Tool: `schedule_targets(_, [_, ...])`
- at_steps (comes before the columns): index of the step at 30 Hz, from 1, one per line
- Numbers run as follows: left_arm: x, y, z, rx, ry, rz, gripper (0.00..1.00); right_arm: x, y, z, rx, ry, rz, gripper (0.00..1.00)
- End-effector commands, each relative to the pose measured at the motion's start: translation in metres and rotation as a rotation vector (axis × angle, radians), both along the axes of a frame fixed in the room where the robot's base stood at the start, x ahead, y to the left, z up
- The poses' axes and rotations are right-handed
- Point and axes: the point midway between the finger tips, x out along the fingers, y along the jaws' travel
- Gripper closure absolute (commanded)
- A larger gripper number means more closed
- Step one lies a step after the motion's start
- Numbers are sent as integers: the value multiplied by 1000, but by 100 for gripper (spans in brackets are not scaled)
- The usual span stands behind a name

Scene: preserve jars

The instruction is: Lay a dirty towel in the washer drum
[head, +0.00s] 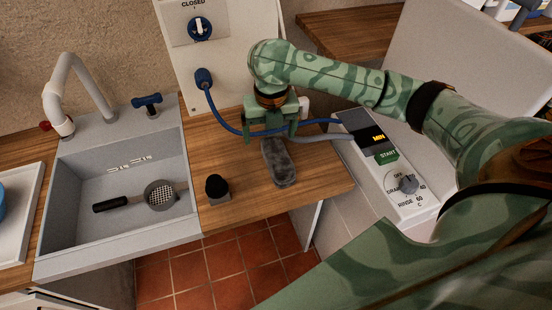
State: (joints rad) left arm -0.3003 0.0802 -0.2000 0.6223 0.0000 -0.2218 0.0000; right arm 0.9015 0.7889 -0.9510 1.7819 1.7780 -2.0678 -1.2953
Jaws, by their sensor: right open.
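A long dark grey item (279,163), which looks like a folded dirty towel, lies on the wooden counter. My right gripper (269,136) is open over its far end, one finger on each side. I cannot tell whether the fingers touch it. The washer's white control panel (420,202) is to the right, with a "MIN" display, a green START button (387,155) and a grey dial (404,184). The drum is not visible; my right arm covers much of the washer. My left gripper is not in view.
A grey sink (75,218) on the left holds a strainer (160,195). A black knob-topped item (217,188) stands on the counter (238,200). A blue hose (224,122) runs from the wall panel behind my gripper. A large pale panel (450,55) stands behind my arm.

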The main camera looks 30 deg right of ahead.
Motion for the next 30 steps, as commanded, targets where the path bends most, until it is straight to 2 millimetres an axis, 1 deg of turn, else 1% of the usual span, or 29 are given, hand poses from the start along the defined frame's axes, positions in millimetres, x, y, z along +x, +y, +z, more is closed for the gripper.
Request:
schedule_targets(1, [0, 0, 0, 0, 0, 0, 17, 4, -13, 13, -16, 17, 38, 13])
schedule_targets(3, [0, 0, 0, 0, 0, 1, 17, 5, -22, 23, -21, 42, 81, 13])
schedule_targets(5, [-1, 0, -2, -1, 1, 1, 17, 5, -27, 25, -21, 56, 102, 13])
schedule_targets(6, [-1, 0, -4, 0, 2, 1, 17, 4, -28, 22, -20, 62, 110, 13])
schedule_targets(8, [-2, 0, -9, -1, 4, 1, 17, 4, -28, 11, -19, 67, 115, 13])
schedule_targets(15, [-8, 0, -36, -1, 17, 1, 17, 4, -27, -51, -16, 67, 113, 13])
schedule_targets(18, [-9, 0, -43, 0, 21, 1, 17, 4, -27, -69, -16, 65, 112, 13])
schedule_targets(21, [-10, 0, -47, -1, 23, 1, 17, 4, -27, -79, -17, 62, 113, 13])
schedule_targets(26, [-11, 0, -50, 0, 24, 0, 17, 4, -27, -87, -17, 61, 113, 13])
schedule_targets(29, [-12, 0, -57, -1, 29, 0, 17, 3, -27, -100, -16, 63, 112, 13])
schedule_targets(30, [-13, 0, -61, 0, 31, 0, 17, 2, -27, -108, -16, 64, 112, 13])
